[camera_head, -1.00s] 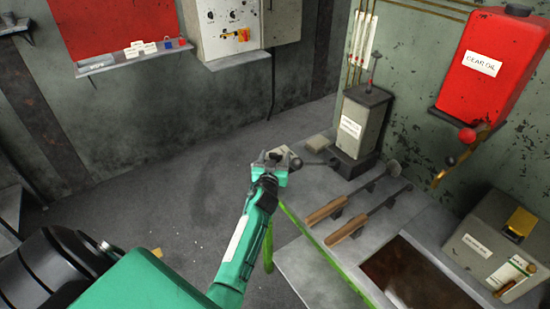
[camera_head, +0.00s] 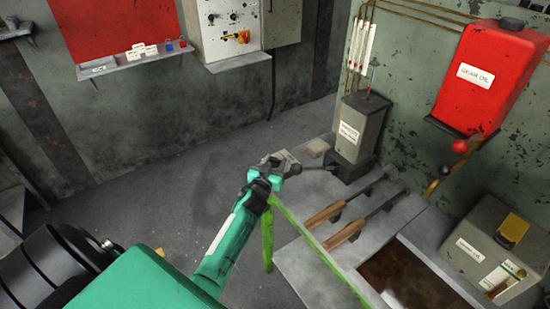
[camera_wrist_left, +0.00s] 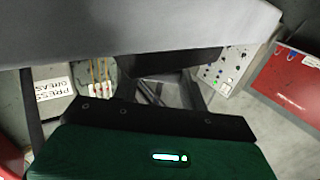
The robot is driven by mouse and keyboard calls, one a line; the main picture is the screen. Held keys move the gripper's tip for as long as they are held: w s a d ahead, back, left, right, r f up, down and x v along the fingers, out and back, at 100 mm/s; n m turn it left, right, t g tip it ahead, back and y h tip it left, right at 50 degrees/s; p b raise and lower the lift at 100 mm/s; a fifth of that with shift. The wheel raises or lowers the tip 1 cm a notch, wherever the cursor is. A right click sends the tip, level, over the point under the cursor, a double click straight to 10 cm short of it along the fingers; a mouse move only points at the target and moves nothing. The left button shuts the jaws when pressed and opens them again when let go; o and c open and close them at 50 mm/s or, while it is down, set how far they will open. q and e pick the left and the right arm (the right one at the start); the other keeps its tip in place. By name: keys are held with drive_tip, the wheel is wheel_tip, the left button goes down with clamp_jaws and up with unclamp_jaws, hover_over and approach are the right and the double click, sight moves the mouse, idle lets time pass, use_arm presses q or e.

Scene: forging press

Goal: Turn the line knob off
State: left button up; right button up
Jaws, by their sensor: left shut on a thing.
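A grey bar (camera_wrist_left: 130,30) crosses the top of the left wrist view. I cannot tell which part is the line knob. A yellow and red rotary switch (camera_head: 238,37) sits on the wall panel, well away from my gripper. My right gripper is out of view.
Two wooden-handled tools (camera_head: 345,232) lie on the grey bench (camera_head: 295,262), right of my left gripper. A red oil tank (camera_head: 490,75) hangs on the wall above a red ball knob (camera_head: 459,146). A grey box (camera_head: 492,240) stands at right. The floor (camera_head: 170,190) at left is open.

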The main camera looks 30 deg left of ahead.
use_arm(q)
drive_tip(key=shift+a+r+m+h+p, duration=0.1)
drive_tip(key=shift+a+m+h+p, duration=0.05)
drive_tip(key=shift+m+h+p, duration=0.4)
drive_tip(key=shift+a+r+m+h+p, duration=0.1)
drive_tip(key=shift+m+h+p, duration=0.2)
drive_tip(key=shift+h, duration=0.35)
drive_tip(key=shift+m+h, duration=0.45)
drive_tip(key=shift+h, duration=0.15)
drive_tip(key=shift+a+f+m+h+p, duration=0.15)
drive_tip(key=shift+m+h+p, duration=0.15)
drive_tip(key=shift+m+h, duration=0.6)
drive_tip(key=m+h, duration=0.1)
drive_tip(key=h, duration=0.2)
drive_tip(key=shift+a+f+b, duration=0.1)
drive_tip(key=shift+f+b, duration=0.05)
drive_tip(key=shift+b, duration=0.15)
drive_tip(key=shift+m+g+h+b, duration=0.4)
drive_tip(key=shift+m+h, duration=0.3)
drive_tip(key=shift+h, duration=0.3)
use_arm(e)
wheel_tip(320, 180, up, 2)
use_arm(q)
drive_tip(key=shift+h, duration=0.3)
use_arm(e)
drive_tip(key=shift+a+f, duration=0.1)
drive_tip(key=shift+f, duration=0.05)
use_arm(q)
drive_tip(key=o, duration=1)
drive_tip(key=shift+s, duration=0.1)
